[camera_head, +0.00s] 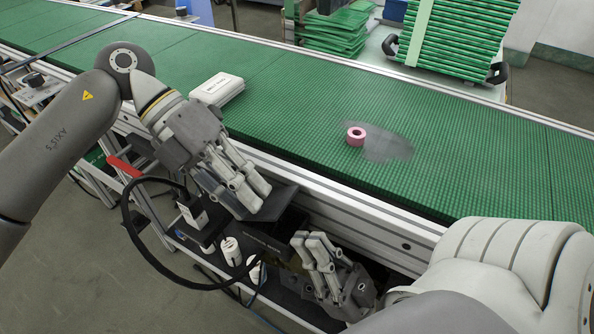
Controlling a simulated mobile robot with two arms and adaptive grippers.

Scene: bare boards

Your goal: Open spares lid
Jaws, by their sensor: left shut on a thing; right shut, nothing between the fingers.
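A black box (264,243) with faint lettering on its front sits on the shelf below the conveyor's near edge. Its dark flat lid (283,203) is tilted up above it. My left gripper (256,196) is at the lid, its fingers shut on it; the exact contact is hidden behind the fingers. My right gripper (314,240) is shut and empty, just right of the box and below the conveyor edge. The box's inside is mostly hidden.
A green conveyor (300,100) runs across the view, with a white case (217,88) and a pink tape roll (355,136) on it. White cylinders (231,251) and a black cable (133,225) are near the box. Green boards (450,40) stand behind.

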